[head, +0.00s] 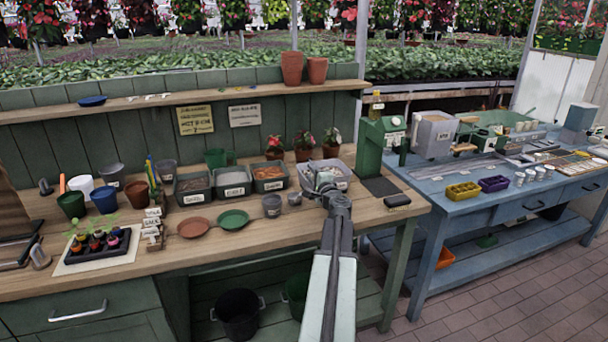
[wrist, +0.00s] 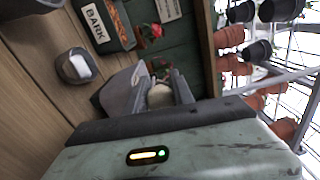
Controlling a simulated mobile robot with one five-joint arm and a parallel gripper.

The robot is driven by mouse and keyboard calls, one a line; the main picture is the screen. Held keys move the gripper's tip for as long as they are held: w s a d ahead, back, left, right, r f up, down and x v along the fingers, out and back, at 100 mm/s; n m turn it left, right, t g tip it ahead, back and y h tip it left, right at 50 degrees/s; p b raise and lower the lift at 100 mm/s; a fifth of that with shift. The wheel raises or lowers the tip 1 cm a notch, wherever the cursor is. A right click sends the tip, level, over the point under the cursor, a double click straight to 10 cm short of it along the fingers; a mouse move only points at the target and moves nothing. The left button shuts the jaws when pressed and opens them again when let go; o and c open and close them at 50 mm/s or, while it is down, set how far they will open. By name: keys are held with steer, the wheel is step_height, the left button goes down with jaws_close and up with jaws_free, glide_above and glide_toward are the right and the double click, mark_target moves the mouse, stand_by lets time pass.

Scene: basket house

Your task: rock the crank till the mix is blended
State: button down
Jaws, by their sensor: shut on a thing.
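My gripper (head: 326,187) is over the right part of the wooden bench, at the front of a grey tub (head: 344,183). In the wrist view my gripper (wrist: 160,88) is shut on a pale, rounded piece (wrist: 160,96) between its two grey fingers. This piece looks like the crank's knob; the rest of the crank is hidden by the gripper and arm. The tub's inside is mostly blocked in the head view, so I cannot tell the state of the mix.
Labelled bins (head: 232,181) stand left of the tub, one marked BARK (wrist: 104,24). A small grey cup (head: 272,206) and a green saucer (head: 233,219) are near the front. A dark phone-like block (head: 397,200) lies at right. A green machine (head: 377,140) stands behind.

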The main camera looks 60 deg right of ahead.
steer(key=c, duration=1.1)
jaws_free()
steer(key=shift+f, duration=0.1)
steer(key=shift+s, duration=0.1)
steer(key=v, duration=0.7)
steer(key=shift+s+a, duration=0.2)
steer(key=shift+s, duration=0.05)
